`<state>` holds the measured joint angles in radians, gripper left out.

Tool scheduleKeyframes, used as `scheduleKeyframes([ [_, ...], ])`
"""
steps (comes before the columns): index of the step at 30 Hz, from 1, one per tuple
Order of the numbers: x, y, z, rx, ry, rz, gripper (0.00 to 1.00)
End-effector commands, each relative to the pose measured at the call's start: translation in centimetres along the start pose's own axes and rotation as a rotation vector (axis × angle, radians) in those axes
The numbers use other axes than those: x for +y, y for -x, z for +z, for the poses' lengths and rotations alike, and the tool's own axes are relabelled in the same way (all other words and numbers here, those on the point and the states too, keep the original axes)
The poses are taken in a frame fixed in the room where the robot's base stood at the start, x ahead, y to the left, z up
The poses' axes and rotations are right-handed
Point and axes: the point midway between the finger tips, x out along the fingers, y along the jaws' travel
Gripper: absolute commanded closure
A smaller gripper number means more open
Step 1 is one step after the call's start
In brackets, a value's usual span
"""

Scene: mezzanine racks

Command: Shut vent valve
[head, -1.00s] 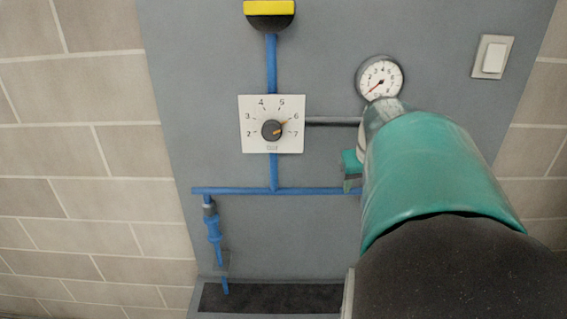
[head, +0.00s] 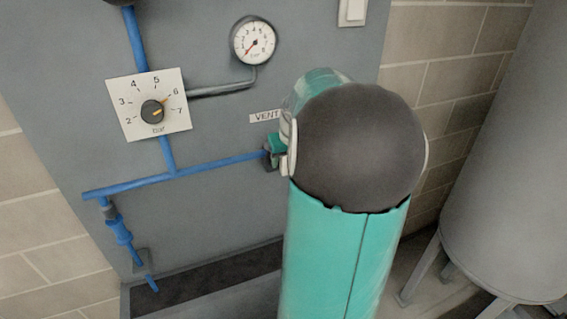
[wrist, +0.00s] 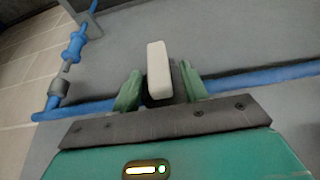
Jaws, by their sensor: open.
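In the wrist view a pale, blunt lever (wrist: 158,62) stands between the two green fingers of my gripper (wrist: 160,76). The fingers are open, one on each side of it, with a gap visible on each side. The lever's long side lies across the blue pipe (wrist: 262,77) behind it. In the head view a VENT label (head: 267,116) is on the grey panel just above the end of the blue pipe (head: 212,165). My gripper (head: 271,150) is at that pipe end there, and my arm hides most of the valve.
A regulator dial (head: 152,111) points near 6, and a round gauge (head: 254,41) is above right of it. A blue drain fitting (head: 120,230) hangs at lower left over a dark trough (head: 205,279). A grey tank (head: 510,170) on legs stands at right.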

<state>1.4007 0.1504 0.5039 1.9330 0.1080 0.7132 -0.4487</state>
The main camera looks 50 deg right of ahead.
Motion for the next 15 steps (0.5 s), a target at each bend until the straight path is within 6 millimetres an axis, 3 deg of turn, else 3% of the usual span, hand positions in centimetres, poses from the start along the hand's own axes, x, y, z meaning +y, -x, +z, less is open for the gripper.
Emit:
scheduleKeyframes([
  [6, 0.0, -2.5, 0.0, -0.001, 0.0, 0.0, 0.56],
  [15, 0.0, -2.8, 0.0, 0.0, -0.001, 0.001, 0.56],
])
